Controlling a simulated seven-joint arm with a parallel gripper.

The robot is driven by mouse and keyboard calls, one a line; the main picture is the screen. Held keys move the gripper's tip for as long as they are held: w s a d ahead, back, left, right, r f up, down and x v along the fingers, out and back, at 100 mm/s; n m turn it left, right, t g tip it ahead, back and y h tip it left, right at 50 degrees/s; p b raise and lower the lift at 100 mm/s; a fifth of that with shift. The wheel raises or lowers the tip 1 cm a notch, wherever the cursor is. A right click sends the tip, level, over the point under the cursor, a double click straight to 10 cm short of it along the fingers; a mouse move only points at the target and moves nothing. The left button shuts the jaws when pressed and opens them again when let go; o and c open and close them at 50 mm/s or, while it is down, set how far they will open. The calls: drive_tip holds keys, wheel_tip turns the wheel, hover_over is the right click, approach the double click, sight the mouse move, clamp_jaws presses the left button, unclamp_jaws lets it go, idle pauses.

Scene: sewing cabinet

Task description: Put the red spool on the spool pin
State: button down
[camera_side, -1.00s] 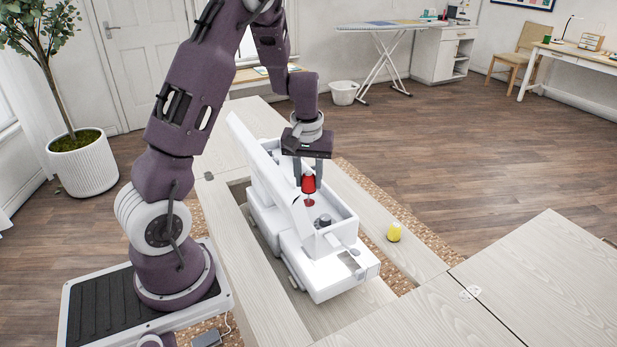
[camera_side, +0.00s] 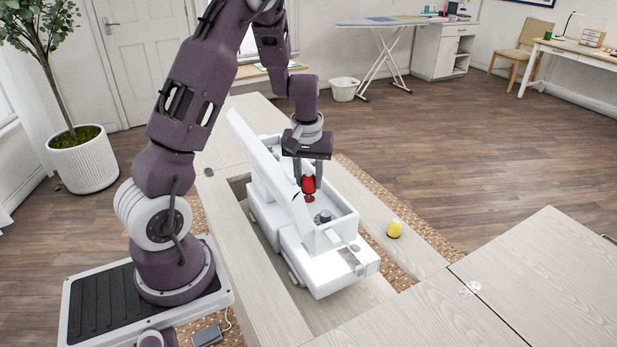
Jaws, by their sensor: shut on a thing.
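The red spool (camera_side: 309,185) is between the fingers of my gripper (camera_side: 309,180), which is shut on it. My gripper points down over the open top of the white sewing machine (camera_side: 330,268). The spool looks upright, inside or just above the recess in the machine's top. A small red piece shows just below the spool. The spool pin cannot be made out; the spool and fingers may hide it. I cannot tell whether the spool touches the machine.
A yellow spool (camera_side: 394,228) stands on the pale wood strip right of the machine. A dark round part (camera_side: 323,217) sits in the machine's recess near the spool. The raised white lid (camera_side: 262,160) stands along the recess's left side. The right tabletop (camera_side: 540,285) is clear.

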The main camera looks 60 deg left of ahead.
drive_tip(key=shift+f, duration=0.25)
drive_tip(key=shift+f, duration=0.3)
drive_tip(key=c, duration=0.9)
unclamp_jaws()
drive_tip(key=r, duration=0.7)
drive_tip(key=shift+s+d, duration=0.3)
drive_tip(key=shift+d, duration=0.05)
